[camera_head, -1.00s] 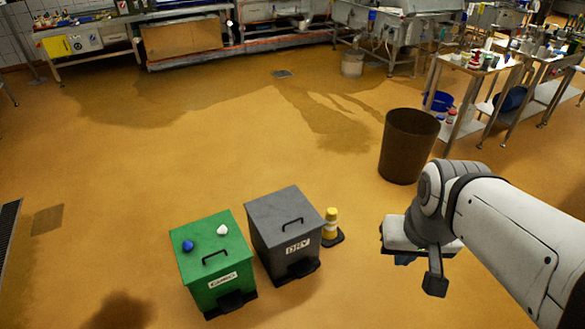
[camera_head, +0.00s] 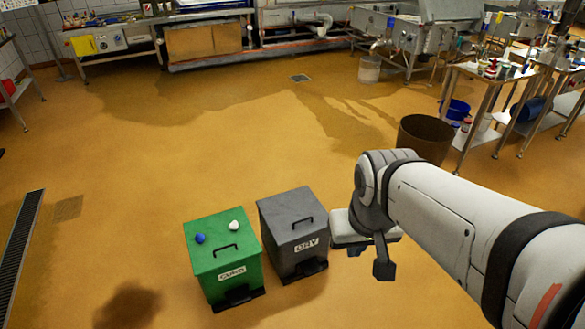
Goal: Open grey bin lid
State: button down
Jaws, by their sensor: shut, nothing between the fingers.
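The grey bin (camera_head: 297,262) stands on the floor with a label on its front and a dark pedal at its foot. Its grey lid (camera_head: 284,213) is closed, with a black handle (camera_head: 303,222) on top. My gripper (camera_head: 383,270) is shut and empty, to the right of the grey bin and apart from it in the picture. My arm comes in from the right edge.
A green bin (camera_head: 229,280) stands close on the left of the grey one, with a blue lump (camera_head: 200,239) and a white lump (camera_head: 234,225) on its lid. A brown tub (camera_head: 425,137) stands behind my arm. The floor behind the bins is clear.

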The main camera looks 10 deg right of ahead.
aim_at(291, 216)
jog(key=z, duration=0.05)
jog(key=i, duration=1)
jog(key=u, duration=0.1)
